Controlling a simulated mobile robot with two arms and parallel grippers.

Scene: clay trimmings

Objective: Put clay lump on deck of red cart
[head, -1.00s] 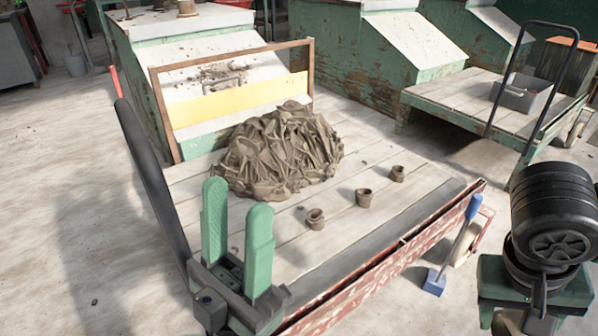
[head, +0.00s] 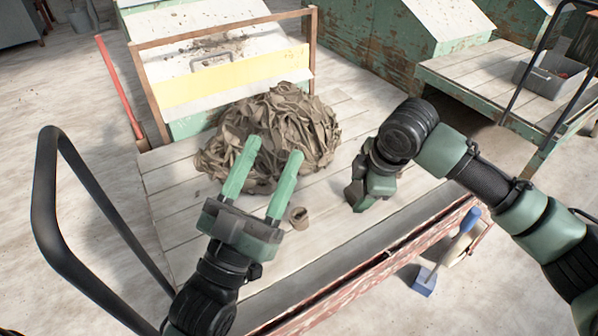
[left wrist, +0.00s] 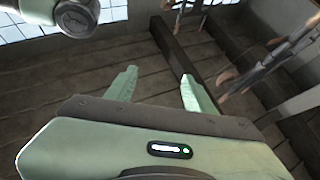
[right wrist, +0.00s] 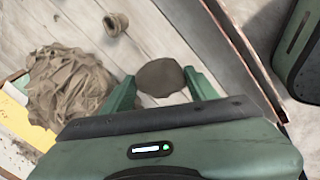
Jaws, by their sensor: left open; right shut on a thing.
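The red cart (head: 350,285) has a grey plank deck (head: 178,208) and a rusty red front edge. A large crumpled pile of brown clay (head: 275,130) lies on the deck; it also shows in the right wrist view (right wrist: 65,95). My right gripper (head: 357,198) is low over the deck's right part, shut on a round brown clay lump (right wrist: 160,77). Whether that lump touches the planks I cannot tell. My left gripper (head: 275,148) is open and empty, raised in front of the pile; its fingers show apart (left wrist: 158,85).
A black push handle (head: 45,190) rises at the cart's left. A wooden frame with a yellow board (head: 235,82) stands behind the pile. A blue-handled tool (head: 448,248) is beyond the front edge. A green cart (head: 470,95) with a grey bin (head: 545,75) stands at back right.

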